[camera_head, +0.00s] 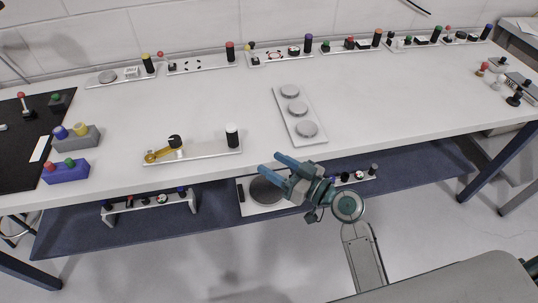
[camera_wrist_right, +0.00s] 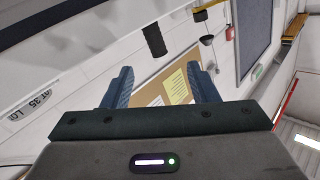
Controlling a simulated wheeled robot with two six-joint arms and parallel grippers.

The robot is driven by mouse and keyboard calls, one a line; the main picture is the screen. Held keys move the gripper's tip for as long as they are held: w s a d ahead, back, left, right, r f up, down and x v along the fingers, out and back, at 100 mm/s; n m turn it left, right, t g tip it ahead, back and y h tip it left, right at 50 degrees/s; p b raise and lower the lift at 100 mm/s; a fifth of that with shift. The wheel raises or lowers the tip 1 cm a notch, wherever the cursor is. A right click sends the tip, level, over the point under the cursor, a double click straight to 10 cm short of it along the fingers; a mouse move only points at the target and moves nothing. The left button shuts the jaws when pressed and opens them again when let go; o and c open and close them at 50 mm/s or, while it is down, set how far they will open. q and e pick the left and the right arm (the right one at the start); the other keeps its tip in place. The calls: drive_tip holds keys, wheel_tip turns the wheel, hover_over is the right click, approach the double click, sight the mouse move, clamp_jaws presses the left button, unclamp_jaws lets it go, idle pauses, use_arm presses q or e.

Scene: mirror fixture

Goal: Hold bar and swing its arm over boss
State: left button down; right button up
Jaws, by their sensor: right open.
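A pale bar-shaped plate (camera_head: 205,150) lies along the front edge of the table, left of centre in the head view. A yellow arm (camera_head: 160,155) sits on its left part and points left. A black knob (camera_head: 175,141) stands beside the arm's right end. A black post with a white top (camera_head: 232,135) stands upright at the plate's right end; I cannot tell which part is the boss. My right gripper (camera_head: 270,163) is open and empty, right of the plate and apart from it. Its fingers also show in the right wrist view (camera_wrist_right: 160,88). My left gripper is not in view.
A plate with three grey discs (camera_head: 299,112) lies behind my right gripper. Blue and grey button boxes (camera_head: 66,173) stand at the left by a black mat (camera_head: 20,155). Several fixtures line the back wall. The table's middle is clear. A lower shelf (camera_head: 225,203) holds more fixtures.

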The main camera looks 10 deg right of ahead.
sight(237, 139)
drive_tip(key=w+n, duration=0.1)
drive_tip(key=w+a+n, duration=0.1)
drive_tip(key=w+n, duration=0.1)
drive_tip(key=shift+w+a+r, duration=0.1)
drive_tip(key=shift+w+a, duration=0.05)
drive_tip(key=shift+w, duration=0.15)
drive_tip(key=x, duration=1.1)
drive_tip(key=shift+w+a, duration=0.15)
drive_tip(key=shift+a, duration=0.25)
clamp_jaws()
